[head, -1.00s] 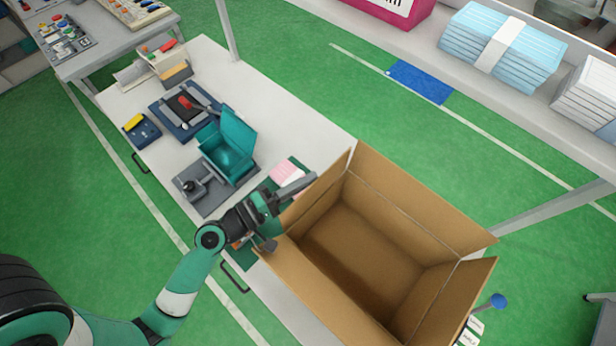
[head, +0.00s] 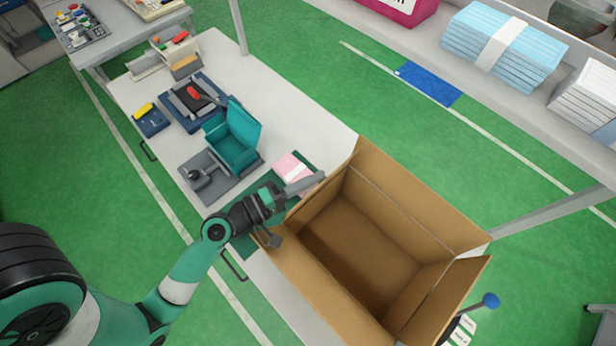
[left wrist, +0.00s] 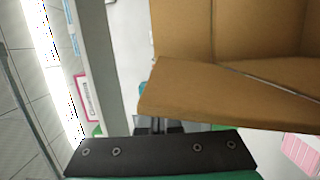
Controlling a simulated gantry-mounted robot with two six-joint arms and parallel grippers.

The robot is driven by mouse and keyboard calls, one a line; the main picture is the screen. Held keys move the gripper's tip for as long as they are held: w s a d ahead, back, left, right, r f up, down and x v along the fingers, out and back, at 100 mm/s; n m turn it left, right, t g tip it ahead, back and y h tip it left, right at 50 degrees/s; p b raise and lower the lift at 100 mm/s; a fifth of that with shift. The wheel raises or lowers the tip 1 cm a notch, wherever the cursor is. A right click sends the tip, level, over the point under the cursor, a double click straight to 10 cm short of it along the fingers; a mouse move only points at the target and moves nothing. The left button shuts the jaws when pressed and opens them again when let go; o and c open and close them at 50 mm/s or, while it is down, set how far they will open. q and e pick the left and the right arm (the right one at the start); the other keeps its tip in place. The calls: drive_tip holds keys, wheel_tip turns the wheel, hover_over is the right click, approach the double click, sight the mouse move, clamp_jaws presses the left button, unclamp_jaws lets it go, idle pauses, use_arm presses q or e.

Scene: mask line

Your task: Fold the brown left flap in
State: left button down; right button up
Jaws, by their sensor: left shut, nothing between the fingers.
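The open brown cardboard box (head: 357,245) stands at the right end of the white table. Its left flap (head: 326,193) stands up, tilted, along the box's left edge; the other flaps also stand open. My left gripper (head: 318,178) is shut and empty, at the outer side of the left flap, close against its upper edge. Whether it touches cannot be told. In the left wrist view a brown flap (left wrist: 230,95) spans the area just beyond the fingers (left wrist: 150,125), which are partly hidden behind the dark mounting bar. My right gripper is not in view.
A teal holder (head: 233,138) on a grey base and a pink-and-white stack (head: 293,168) lie on the table (head: 290,110) left of the box. A blue knob (head: 490,300) stands off the box's lower right. The space above the box is clear.

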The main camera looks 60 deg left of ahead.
use_arm(q)
drive_tip(key=s+d+r+p, duration=0.1)
drive_tip(key=r+p, duration=0.2)
drive_tip(key=s+d+r+p, duration=0.1)
drive_tip(key=s+r+p, duration=0.1)
drive_tip(key=r+p, duration=0.1)
drive_tip(key=s+d+r+p, duration=0.1)
drive_tip(key=r+p, duration=0.2)
drive_tip(key=r, duration=0.1)
drive_tip(key=shift+s, duration=0.15)
use_arm(e)
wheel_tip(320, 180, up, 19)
drive_tip(key=p, duration=0.9)
drive_tip(key=shift+p, duration=0.35)
use_arm(q)
drive_tip(key=s+d+r, duration=0.3)
drive_tip(key=s+d, duration=0.1)
drive_tip(key=s, duration=0.3)
drive_tip(key=shift+s+d, duration=0.2)
drive_tip(key=shift+d, duration=0.15)
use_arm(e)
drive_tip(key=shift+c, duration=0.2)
